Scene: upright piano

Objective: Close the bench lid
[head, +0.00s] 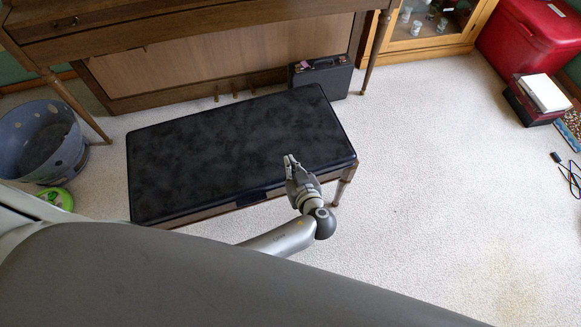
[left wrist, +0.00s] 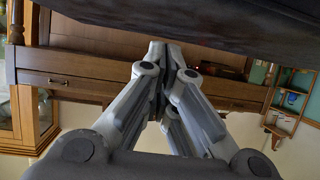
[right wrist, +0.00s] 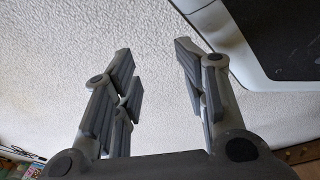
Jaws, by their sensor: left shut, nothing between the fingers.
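The bench lid (head: 235,145) is a black padded top. It lies about flat over the wooden bench frame (head: 210,211), in front of the piano. I cannot tell whether a small gap is left under its front edge. My left gripper (head: 290,160) is shut and empty, over the lid's front edge, right of its middle. In the left wrist view its fingertips (left wrist: 166,48) are together near the dark lid surface (left wrist: 210,18); contact is unclear. My right gripper (right wrist: 150,50) is open and empty in the right wrist view, with carpet behind it; the head view does not show it.
The piano (head: 215,70) stands behind the bench. A black case (head: 322,78) is behind the bench's right end. A grey bin (head: 40,142) and a green item (head: 56,198) are at the left. A red chest (head: 530,38) is far right. Carpet right of the bench is clear.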

